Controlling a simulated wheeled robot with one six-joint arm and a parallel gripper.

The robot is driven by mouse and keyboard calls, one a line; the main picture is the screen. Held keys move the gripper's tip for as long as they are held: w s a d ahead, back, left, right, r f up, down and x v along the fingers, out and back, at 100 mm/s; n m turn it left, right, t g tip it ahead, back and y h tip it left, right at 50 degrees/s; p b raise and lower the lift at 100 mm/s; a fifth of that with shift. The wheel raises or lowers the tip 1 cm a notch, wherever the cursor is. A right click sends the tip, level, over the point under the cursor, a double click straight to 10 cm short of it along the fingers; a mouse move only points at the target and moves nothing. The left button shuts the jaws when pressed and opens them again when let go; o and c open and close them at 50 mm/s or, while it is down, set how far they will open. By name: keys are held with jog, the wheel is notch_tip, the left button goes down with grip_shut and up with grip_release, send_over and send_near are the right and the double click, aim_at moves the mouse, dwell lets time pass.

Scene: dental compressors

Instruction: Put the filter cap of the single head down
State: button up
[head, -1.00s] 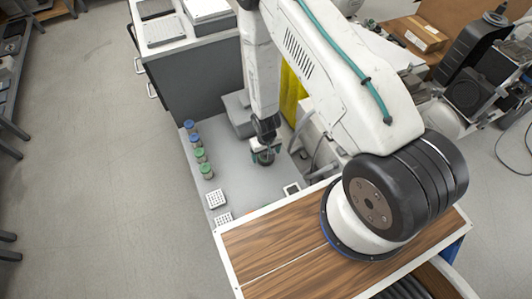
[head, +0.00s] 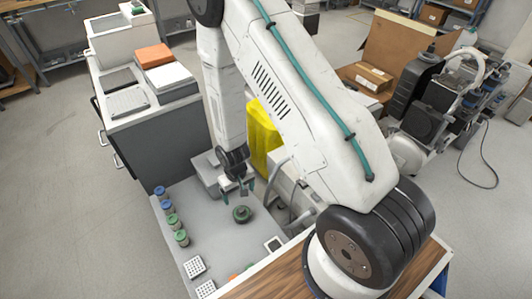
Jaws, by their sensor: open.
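A round dark-green filter cap (head: 241,214) rests on the grey work surface (head: 215,235), with nothing around it. My gripper (head: 245,189) points down just above and behind the cap, with its fingers apart and empty. A gap shows between the fingertips and the cap. The single head is not one I can pick out with certainty. The cap's underside is hidden.
Several jars with blue and green lids (head: 174,221) stand in a row along the left edge. White perforated racks (head: 195,267) lie at the front left. A small white-framed tray (head: 274,243) lies right of the cap. A grey stepped block (head: 209,174) stands behind.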

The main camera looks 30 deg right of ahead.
notch_tip(320, 180, up, 30)
jog(key=s+d, duration=0.2)
jog(key=s+d+r+t, duration=0.1)
jog(key=s+r, duration=1.5)
jog(key=s, duration=0.4)
jog(key=shift+s+r, duration=0.15)
jog(key=shift+r, duration=0.25)
jog(key=shift+o, duration=0.3)
jog(key=shift+d, duration=0.1)
